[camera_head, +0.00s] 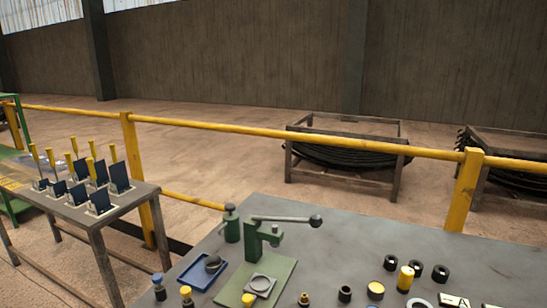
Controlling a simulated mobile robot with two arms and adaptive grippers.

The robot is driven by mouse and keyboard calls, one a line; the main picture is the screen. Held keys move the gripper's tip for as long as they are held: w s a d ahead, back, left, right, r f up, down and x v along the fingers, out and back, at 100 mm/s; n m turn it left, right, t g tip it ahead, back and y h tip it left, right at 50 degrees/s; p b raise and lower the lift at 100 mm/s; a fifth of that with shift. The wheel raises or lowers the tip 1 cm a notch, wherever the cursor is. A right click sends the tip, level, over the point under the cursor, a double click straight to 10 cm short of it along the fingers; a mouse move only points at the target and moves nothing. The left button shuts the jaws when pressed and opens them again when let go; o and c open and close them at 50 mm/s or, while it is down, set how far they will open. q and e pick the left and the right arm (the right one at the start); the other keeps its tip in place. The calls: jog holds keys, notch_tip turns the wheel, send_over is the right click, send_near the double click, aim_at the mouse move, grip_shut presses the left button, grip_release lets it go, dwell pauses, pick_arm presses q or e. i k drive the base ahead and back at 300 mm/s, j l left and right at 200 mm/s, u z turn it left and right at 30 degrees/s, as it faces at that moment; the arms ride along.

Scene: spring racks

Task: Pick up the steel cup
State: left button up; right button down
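I cannot tell for certain which piece is the steel cup. A dark grey rounded piece (212,263) sits in a small blue tray (191,277) left of the press. Neither of my grippers is in view, and nothing is seen holding any piece.
On the grey table (330,240), the press lever with its black ball (316,221) sticks out rightward. Black rings (416,268), a yellow cylinder (405,279) and small capped pieces stand nearby. A yellow railing (300,135) runs behind. A side table (75,212) stands left.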

aim_at(217, 258)
jog(key=i+j, duration=0.15)
jog(key=j, duration=0.15)
jog(key=i+j+z, duration=0.1)
jog(key=j, duration=0.25)
jog(key=i+j, duration=0.15)
jog(key=j, duration=0.15)
jog(key=i+j+z, duration=0.1)
jog(key=j, duration=0.25)
